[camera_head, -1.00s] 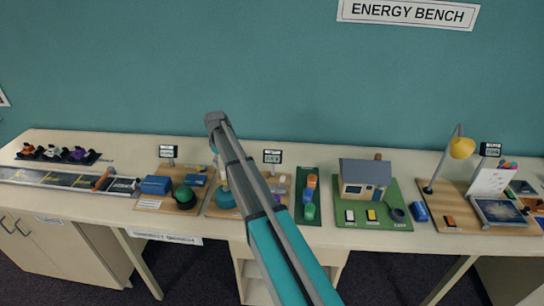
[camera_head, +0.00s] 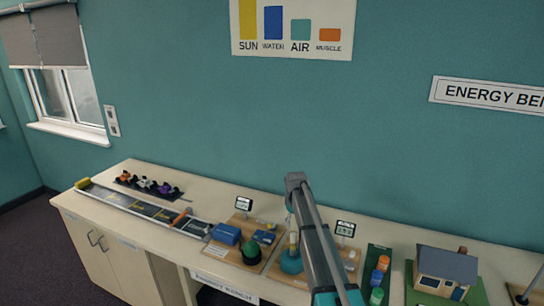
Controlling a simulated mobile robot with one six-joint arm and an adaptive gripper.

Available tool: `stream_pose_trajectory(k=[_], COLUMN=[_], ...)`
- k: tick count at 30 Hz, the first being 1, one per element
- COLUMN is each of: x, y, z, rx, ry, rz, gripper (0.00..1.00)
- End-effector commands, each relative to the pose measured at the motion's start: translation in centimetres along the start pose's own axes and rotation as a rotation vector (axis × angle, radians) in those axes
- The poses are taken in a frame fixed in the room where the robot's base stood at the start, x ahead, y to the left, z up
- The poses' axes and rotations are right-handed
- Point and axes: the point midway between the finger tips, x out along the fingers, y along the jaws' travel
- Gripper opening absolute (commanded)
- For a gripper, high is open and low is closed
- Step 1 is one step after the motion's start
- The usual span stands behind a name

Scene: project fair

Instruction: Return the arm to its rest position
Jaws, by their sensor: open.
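My arm (camera_head: 318,240) rises from the bottom edge, right of the middle, in the head view. It reaches up in front of the bench, and its grey upper end (camera_head: 296,180) stands against the teal wall. I cannot make out any gripper fingers there. The arm covers part of the boards behind it.
The long bench (camera_head: 90,214) carries a track (camera_head: 150,210), small model cars (camera_head: 147,185), a board with a blue box (camera_head: 227,234) and a dark green dome (camera_head: 251,250), coloured cylinders (camera_head: 379,270) and a model house (camera_head: 446,270). Dark floor (camera_head: 30,235) lies open at left.

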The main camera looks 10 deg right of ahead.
Motion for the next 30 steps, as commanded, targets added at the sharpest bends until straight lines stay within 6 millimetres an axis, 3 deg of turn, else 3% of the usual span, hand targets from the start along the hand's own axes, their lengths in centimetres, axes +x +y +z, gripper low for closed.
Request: stream_pose_trajectory(k=[8,24,30], x=[0.9,3.5,3.9], y=[-3.9,-16.2,-18.6], z=[5.6,24.1,27.7], rx=[0.085,0.422,0.499], ry=[0.0,-0.001,0.0], rz=[0.0,0.001,0.001], gripper=[0.69,0.69,0.69])
